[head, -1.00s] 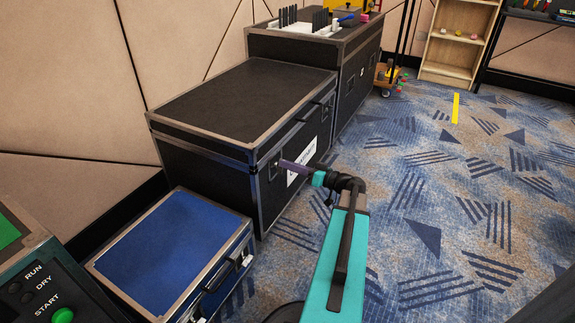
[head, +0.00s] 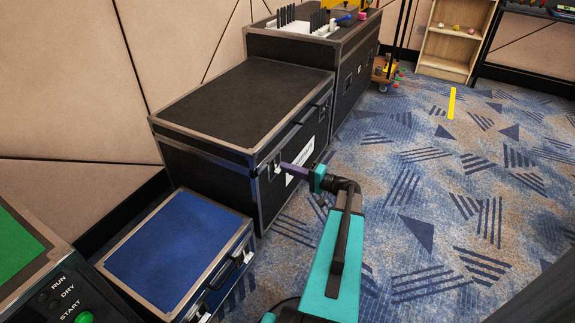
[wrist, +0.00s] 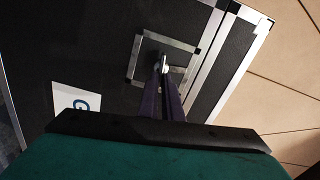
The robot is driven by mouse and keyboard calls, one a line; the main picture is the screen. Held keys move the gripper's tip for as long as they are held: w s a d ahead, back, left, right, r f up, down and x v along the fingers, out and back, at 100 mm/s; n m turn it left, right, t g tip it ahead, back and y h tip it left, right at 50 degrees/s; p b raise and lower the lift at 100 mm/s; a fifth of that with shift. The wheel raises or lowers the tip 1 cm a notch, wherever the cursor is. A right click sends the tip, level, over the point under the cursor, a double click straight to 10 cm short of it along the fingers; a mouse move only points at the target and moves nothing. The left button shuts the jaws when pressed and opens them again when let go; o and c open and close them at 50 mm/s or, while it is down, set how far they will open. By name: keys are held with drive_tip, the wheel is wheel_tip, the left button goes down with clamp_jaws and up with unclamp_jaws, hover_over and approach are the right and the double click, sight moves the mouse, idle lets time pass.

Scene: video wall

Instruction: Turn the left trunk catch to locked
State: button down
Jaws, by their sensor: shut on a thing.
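The black trunk (head: 240,105) with metal edges stands against the wall in the head view. Its left catch (wrist: 163,66) is a small silver piece in a metal-framed recess on the trunk's front, seen in the wrist view. My gripper (head: 282,166) reaches the trunk's front face at this catch. In the wrist view my gripper (wrist: 164,78) has its purple fingers close together, shut on the catch. The fingers hide part of the catch, and I cannot tell its exact turn angle.
A blue case (head: 180,250) stands in front of the trunk at the left. A machine with a green START button (head: 84,317) is at the lower left. Another black case (head: 350,75) stands behind. Carpet at the right is clear.

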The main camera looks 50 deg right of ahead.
drive_tip(key=shift+f+m+p, duration=0.15)
drive_tip(key=shift+m+p, duration=0.45)
drive_tip(key=shift+m, duration=0.3)
drive_tip(key=shift+a, duration=0.1)
drive_tip(key=c, duration=1.9)
unclamp_jaws()
drive_tip(key=shift+c, duration=0.2)
drive_tip(key=shift+s, duration=0.1)
drive_tip(key=p+v, duration=0.2)
drive_tip(key=v, duration=1.1)
drive_tip(key=shift+s+p, duration=0.3)
drive_tip(key=shift+s, duration=0.05)
